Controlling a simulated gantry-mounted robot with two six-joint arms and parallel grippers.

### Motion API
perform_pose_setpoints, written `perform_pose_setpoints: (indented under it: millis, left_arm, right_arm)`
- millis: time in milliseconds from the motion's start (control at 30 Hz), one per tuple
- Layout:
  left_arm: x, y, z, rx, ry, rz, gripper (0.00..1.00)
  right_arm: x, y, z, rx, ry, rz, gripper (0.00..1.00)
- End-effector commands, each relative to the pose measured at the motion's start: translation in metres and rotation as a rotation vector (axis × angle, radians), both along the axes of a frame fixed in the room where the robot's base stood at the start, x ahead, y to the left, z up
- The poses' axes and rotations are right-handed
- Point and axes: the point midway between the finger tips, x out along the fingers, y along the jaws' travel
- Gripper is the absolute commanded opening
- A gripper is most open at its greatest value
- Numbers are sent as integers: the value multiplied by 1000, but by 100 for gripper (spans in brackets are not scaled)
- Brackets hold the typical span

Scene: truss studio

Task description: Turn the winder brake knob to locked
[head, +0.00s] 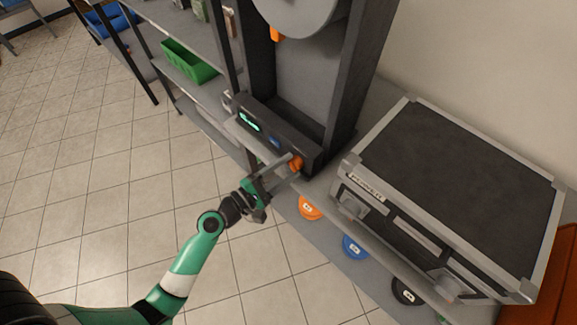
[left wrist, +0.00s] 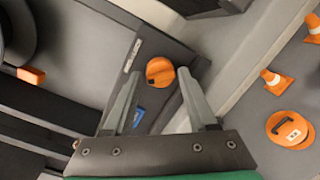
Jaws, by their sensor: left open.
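The winder brake knob (head: 296,163) is the orange knob at the right end of the dark control panel (head: 265,130). In the left wrist view the knob (left wrist: 160,72) is round, with a small dark mark at its lower left edge. My left gripper (head: 280,168) is open at the front of the panel, close to the knob. In the left wrist view the two fingers of the gripper (left wrist: 159,78) lie on either side of the knob, with gaps; contact is not visible. My right gripper is not in view.
A black and silver case (head: 450,190) stands right of the winder. Orange (head: 310,208), blue (head: 355,246) and black (head: 408,291) round items sit on the lower shelf. Orange cones (left wrist: 270,77) show in the wrist view. A green bin (head: 188,62) is on the left shelf.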

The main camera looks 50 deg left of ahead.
Motion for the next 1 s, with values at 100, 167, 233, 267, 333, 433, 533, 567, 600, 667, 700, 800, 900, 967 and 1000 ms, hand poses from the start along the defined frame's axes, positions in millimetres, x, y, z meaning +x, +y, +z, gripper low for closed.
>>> perform_pose_setpoints:
  millis: [100, 167, 233, 267, 333, 433, 533, 567, 600, 667, 700, 800, 900, 967, 1000]
  left_arm:
    - [6, -1, 0, -1, -1, -1, 58]
    - [6, -1, 0, 0, -1, -1, 58]
    - [6, -1, 0, 0, -1, -1, 58]
    - [6, -1, 0, 0, -1, -1, 58]
    - [5, -1, 0, 0, -1, -1, 54]
    - [5, 0, 0, 0, -1, -1, 36]
    - [5, 0, 0, 0, -1, -1, 18]
    - [5, 0, 0, 0, -1, -1, 13]
    - [5, 0, 0, 0, -1, -1, 6]
    - [5, 0, 0, 0, -1, -1, 0]
    - [5, 0, 0, 0, -1, -1, 0]
    - [5, 0, 1, 3, -1, -1, 0]
    - [5, 0, 1, 14, 0, 0, 0]
    - [5, 0, 1, 27, 1, 0, 0]
    - [5, 0, 1, 39, 3, 0, 0]
  right_arm:
    - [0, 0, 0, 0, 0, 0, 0]
    - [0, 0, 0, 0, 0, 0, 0]
    - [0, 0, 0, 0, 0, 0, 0]
    - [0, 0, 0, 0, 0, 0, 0]
    - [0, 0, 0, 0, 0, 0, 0]
    - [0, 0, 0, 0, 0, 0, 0]
    - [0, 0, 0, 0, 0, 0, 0]
    - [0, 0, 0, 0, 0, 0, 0]
    - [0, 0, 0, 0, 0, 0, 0]
    - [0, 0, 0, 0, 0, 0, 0]
    - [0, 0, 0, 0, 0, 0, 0]
    - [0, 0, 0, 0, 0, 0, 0]
    - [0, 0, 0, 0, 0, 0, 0]
    - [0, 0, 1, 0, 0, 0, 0]
    - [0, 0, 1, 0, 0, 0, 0]
